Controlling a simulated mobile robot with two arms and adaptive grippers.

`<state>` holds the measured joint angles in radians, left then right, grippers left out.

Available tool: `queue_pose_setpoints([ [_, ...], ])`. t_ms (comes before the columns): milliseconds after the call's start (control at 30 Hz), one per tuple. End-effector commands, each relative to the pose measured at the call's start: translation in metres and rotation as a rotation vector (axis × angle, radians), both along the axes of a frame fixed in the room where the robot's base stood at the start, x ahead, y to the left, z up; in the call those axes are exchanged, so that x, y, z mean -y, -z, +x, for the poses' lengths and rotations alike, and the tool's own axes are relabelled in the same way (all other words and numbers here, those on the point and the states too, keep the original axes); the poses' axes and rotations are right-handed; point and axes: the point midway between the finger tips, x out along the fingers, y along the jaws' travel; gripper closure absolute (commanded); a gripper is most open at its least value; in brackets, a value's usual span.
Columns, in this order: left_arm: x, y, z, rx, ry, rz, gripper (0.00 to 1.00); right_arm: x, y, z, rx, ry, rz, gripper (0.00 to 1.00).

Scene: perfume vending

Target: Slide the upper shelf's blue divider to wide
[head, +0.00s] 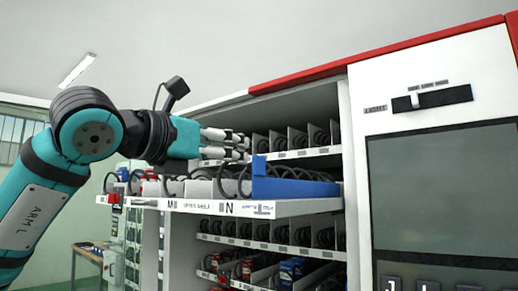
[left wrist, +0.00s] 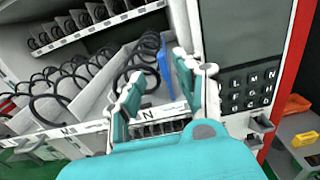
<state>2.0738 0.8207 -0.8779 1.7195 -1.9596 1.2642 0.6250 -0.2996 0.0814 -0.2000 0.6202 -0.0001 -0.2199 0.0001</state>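The upper shelf (head: 190,205) is pulled out of the vending machine, with labels M and N on its front edge. The blue divider (head: 292,187) stands upright near the right end of this shelf, beside black coils. My left gripper (head: 245,147) is above the shelf, at the upper left of the divider in the head view. In the left wrist view, the left gripper (left wrist: 159,70) has its fingers spread. The blue divider (left wrist: 164,65) shows between them in the picture, close to the right finger and partly hidden by it; contact cannot be told. My right gripper is not in view.
A white machine panel with a dark screen (head: 440,190) stands right of the shelf, with a slider (head: 430,98) above it. Lower shelves (head: 275,245) with coils and small boxes lie beneath. A grey-white partition (left wrist: 95,80) stands left of my gripper.

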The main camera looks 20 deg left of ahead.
Motion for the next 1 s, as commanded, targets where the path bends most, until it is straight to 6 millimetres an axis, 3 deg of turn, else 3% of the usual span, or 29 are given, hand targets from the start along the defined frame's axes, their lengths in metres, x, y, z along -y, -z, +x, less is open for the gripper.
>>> queue_pose_setpoints([
  [200, 0.017, -0.003, 0.045, -0.004, 0.001, -0.001, 0.65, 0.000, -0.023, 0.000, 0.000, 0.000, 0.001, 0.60],
  [400, 0.027, -0.002, 0.073, -0.003, 0.001, -0.001, 0.65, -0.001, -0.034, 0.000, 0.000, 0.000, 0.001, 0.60],
  [867, 0.031, 0.001, 0.085, 0.000, 0.002, 0.000, 0.65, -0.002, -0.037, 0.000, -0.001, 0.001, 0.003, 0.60],
  [1000, 0.031, 0.000, 0.085, 0.000, 0.002, 0.000, 0.84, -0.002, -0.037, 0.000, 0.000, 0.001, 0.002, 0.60],
])
